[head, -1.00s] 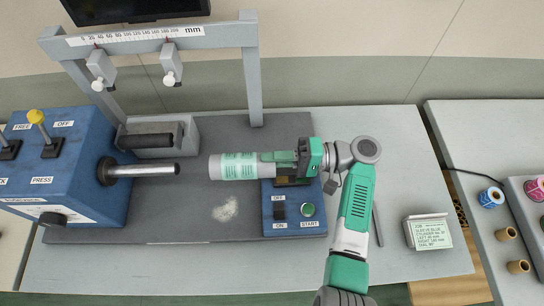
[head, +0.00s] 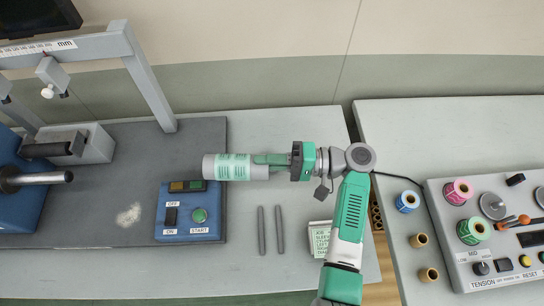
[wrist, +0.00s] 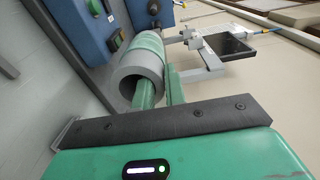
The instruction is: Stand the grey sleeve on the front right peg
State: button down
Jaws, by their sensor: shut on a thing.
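The grey sleeve (head: 213,167) with a pale green printed band lies horizontal in the air in the head view, its axis running left to right. My gripper (head: 268,164) is shut on its right end. In the wrist view the sleeve (wrist: 142,68) shows its open end, with one green finger (wrist: 144,95) in the bore and the other finger outside, along the wall. Two thin dark grey rods (head: 262,230) (head: 279,229), perhaps the pegs, show side by side below the gripper in the head view. I cannot tell whether they stand upright.
The blue switch box (head: 188,232) is left of the rods, and a printed card (head: 320,238) is on their right. The rewinder frame (head: 150,80) stands at left. A second table (head: 400,125) with colored rolls and a control panel (head: 490,270) is at right, beyond a gap.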

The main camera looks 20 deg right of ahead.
jog(key=shift+a+m+t, duration=0.3)
jog(key=shift+a+t, duration=0.1)
jog(key=shift+a, duration=0.1)
jog(key=shift+s+a+f+m+t+h, duration=0.15)
jog(key=shift+a+m+t+h, duration=0.2)
jog(key=shift+t, duration=0.25)
jog(key=s+a+f+m+t+h, duration=0.3)
jog(key=a+m+t+h, duration=0.6)
jog(key=h, duration=0.7)
jog(key=a+m, duration=0.1)
jog(key=m, duration=0.2)
jog(key=shift+f, duration=0.2)
